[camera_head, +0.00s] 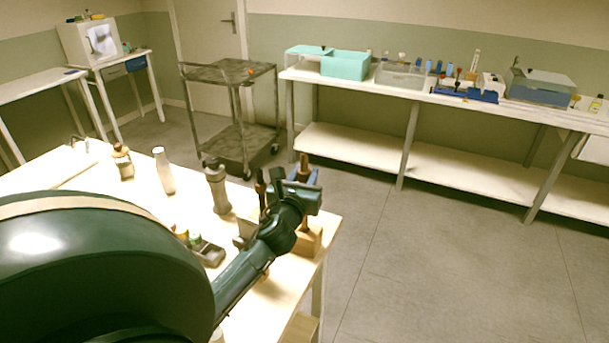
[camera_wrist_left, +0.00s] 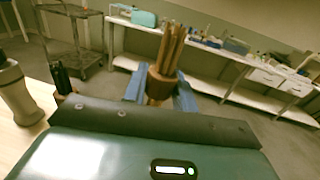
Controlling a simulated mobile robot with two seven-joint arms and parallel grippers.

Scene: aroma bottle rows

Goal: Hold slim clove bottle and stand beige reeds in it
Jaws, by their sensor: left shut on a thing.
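My left gripper (camera_head: 304,178) is near the right end of the near table. In the left wrist view, its blue fingers (camera_wrist_left: 160,96) are shut on a bundle of tan reeds (camera_wrist_left: 172,48) with a brown collar at its lower part. The reeds stand roughly upright, tips up. In the head view the arm partly hides the bundle (camera_head: 304,163). A grey-brown bottle (camera_head: 217,189) stands left of the gripper, and a slim pale bottle (camera_head: 164,171) stands farther left. I cannot tell which is clove. My right gripper is out of view.
A wooden block (camera_head: 309,241) stands below the gripper at the table edge. Dark reeds (camera_wrist_left: 61,77) stand left of the gripper. A small brown bottle (camera_head: 122,162) and a dark tray (camera_head: 208,253) are on the table. A cart (camera_head: 232,75) and a long bench (camera_head: 345,145) stand beyond.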

